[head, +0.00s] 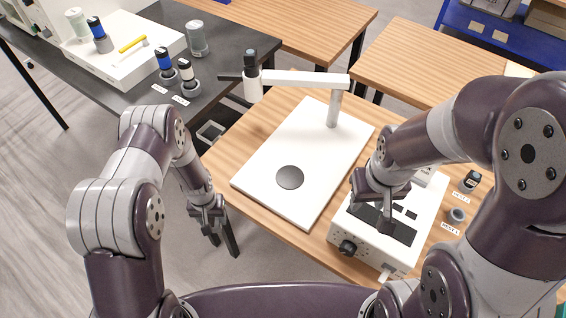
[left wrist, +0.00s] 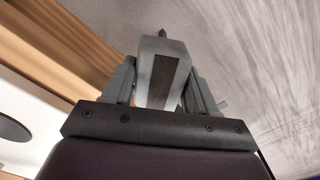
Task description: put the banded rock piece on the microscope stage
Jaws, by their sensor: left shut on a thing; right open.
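My left gripper (head: 210,226) hangs over the floor, left of the wooden table's near-left edge. In the left wrist view its fingers (left wrist: 158,85) are shut on a grey block with a dark lengthwise band, which looks like the banded rock piece (left wrist: 153,75). In the head view the piece is too small to make out. The microscope (head: 337,107) has a white base, a post and a boom arm. Its dark round stage plate (head: 290,177) is bare, to the right of my left gripper. My right gripper (head: 384,215) is open over a white box-shaped device.
The white device (head: 375,246) with dark slots and a knob stands right of the microscope base. Small dark containers (head: 470,181) stand near labels at the right.

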